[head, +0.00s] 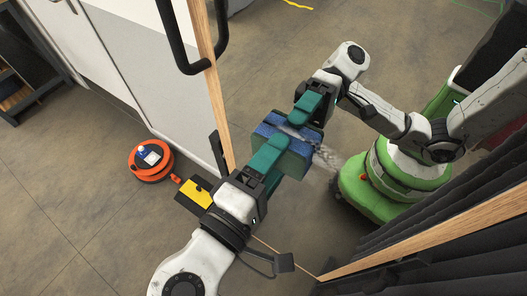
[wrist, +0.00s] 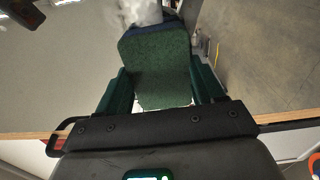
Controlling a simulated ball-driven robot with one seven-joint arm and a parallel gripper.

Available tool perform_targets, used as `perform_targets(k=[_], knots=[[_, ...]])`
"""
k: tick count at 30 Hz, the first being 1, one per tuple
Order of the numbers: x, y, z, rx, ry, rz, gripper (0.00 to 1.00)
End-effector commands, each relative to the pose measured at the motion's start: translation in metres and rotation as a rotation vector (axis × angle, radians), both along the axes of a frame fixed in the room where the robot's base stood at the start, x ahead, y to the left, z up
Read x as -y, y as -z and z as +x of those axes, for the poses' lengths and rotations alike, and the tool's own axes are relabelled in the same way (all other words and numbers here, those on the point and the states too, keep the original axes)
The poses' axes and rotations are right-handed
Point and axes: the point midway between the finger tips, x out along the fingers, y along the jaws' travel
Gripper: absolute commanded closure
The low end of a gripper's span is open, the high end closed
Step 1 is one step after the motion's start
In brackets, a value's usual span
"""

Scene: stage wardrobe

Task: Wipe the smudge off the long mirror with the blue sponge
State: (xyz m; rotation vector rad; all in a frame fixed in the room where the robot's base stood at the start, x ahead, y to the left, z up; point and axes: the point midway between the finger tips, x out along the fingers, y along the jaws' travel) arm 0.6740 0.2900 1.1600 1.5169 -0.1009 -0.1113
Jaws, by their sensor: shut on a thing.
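The long mirror has a wooden frame (head: 212,95) and spans the middle and right of the head view; the green-based robot and second arm in it are my reflection. The blue sponge (head: 293,161) has a green backing toward me and a blue face toward the glass. My gripper (head: 270,157) is shut on it, with teal fingers on either side. The sponge is at or very near the glass; I cannot tell if it touches. A whitish smudge (head: 327,160) shows beside the sponge, partly hidden by it. It also shows beyond the sponge in the wrist view (wrist: 142,12).
A black tubular handle (head: 187,65) stands near the upper frame. An orange cable reel (head: 152,160) and a yellow-and-black item (head: 195,194) are left of the mirror. A dark shelf (head: 18,88) is at far left. The floor at lower left is clear.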

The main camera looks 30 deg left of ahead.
Motion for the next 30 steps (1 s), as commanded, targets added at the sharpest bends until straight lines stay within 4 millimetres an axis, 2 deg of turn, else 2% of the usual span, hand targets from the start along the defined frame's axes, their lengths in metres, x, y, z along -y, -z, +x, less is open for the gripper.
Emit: perform_targets(k=[8,18,25,30], knots=[[0.012,0.0,0.0,-0.002,0.009,0.0,0.61],[0.037,0.0,-0.005,-0.002,0.011,0.0,0.61],[0.043,0.0,-0.006,-0.001,0.008,0.001,0.61],[0.056,0.0,-0.009,-0.002,0.008,0.0,0.61]])
